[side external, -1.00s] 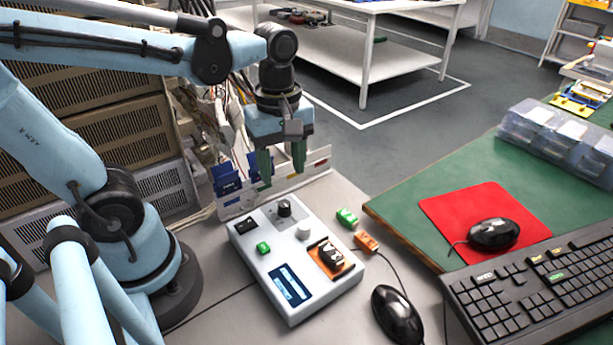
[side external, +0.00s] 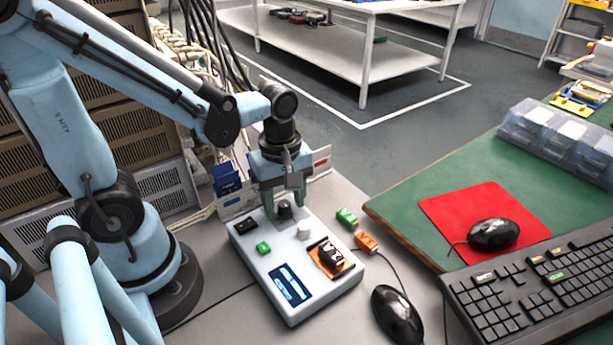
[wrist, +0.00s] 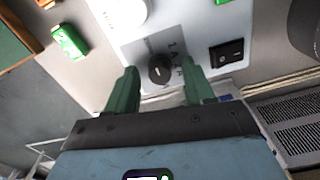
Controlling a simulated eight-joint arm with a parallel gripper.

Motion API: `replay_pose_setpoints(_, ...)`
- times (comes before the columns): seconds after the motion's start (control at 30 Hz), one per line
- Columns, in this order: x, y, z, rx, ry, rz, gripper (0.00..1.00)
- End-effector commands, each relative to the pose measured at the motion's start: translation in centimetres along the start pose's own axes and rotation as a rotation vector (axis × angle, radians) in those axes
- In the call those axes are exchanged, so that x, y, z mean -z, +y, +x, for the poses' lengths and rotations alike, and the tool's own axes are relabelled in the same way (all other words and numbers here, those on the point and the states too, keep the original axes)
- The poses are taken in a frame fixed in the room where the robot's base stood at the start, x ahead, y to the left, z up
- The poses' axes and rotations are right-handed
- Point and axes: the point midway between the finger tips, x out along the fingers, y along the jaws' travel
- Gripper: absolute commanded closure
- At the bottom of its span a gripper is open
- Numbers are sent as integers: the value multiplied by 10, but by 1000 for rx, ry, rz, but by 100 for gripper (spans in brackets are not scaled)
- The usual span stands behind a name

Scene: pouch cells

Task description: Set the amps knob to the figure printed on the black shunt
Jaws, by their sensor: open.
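The black knob (side external: 284,210) stands near the far end of the white box (side external: 262,262). In the wrist view the knob (wrist: 161,70) has a pale pointer mark, with lettering beside it that I cannot read fully. My gripper (side external: 285,200) is open and low over the knob. In the wrist view its green fingers (wrist: 161,85) are on either side of the knob with gaps showing. A black part (side external: 331,254) with pale marks sits on an orange base on the box. I cannot tell if it is the shunt, nor read its figure.
The box also carries a white knob (side external: 305,229), a black rocker switch (side external: 246,226), a green button (side external: 263,248) and a blue display (side external: 290,284). A green block (side external: 346,217), an orange block (side external: 367,242) and a black mouse (side external: 397,314) lie to the right.

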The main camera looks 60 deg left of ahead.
Motion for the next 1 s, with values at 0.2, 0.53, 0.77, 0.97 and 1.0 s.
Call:
replay_pose_setpoints(0.2,0,0,0,0,0,0,49)
replay_pose_setpoints(0.53,0,0,0,0,0,0,99)
replay_pose_setpoints(0.77,0,0,0,0,0,13,100)
replay_pose_setpoints(0.97,0,0,0,1,0,83,100)
replay_pose_setpoints(1.0,0,0,0,1,0,106,100)
